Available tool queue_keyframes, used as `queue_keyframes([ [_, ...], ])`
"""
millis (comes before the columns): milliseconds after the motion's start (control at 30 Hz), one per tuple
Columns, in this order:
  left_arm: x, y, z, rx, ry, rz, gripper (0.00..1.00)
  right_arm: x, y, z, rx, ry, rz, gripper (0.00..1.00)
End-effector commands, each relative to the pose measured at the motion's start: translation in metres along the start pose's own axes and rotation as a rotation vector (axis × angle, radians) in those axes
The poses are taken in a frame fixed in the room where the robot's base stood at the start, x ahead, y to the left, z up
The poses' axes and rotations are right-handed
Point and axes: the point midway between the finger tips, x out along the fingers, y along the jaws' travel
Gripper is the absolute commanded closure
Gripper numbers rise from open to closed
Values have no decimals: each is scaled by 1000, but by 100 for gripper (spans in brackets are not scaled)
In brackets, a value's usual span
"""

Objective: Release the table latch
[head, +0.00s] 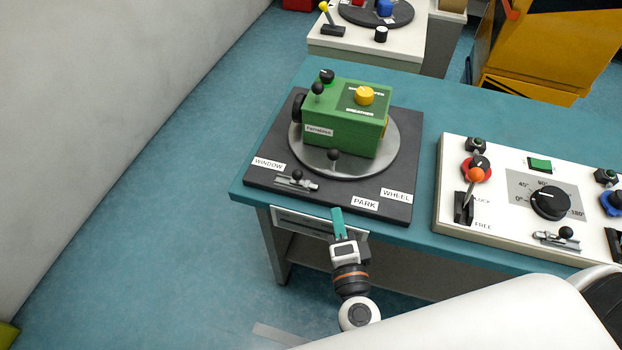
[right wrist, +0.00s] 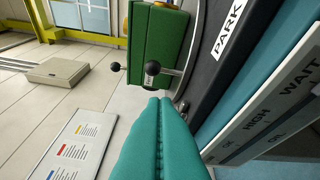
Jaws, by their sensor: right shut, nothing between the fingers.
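A small metal slide latch with a black knob (head: 297,177) sits on the front left of the black base plate (head: 266,146), beside the WINDOW label. A round grey turntable (head: 385,160) on that plate carries a green box (head: 343,128). A short black-knobbed pin (head: 333,156) stands at the turntable's front. My right gripper (head: 337,210) is shut and empty, just in front of the plate's front edge and apart from the latch. Its teal fingers (right wrist: 160,100) are pressed together in the right wrist view, pointing toward a black-knobbed part (right wrist: 152,70). My left gripper is not in view.
A white control panel (head: 467,150) stands to the right, with an orange-knobbed LOCK/FREE lever (head: 476,175), a black dial (head: 550,201) and another small latch (head: 558,239). The teal bench (head: 424,113) has bare surface behind it. A grey wall is at the left.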

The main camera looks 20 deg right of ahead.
Motion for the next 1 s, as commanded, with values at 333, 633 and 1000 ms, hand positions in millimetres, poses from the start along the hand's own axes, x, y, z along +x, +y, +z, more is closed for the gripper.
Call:
queue_keyframes([
  [333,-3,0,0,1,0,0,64,7,0,-1,-3,2,1,100],
  [633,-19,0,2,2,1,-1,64,62,3,-1,-3,3,3,100],
  [1000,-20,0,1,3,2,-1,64,107,-2,-28,-3,6,0,100],
])
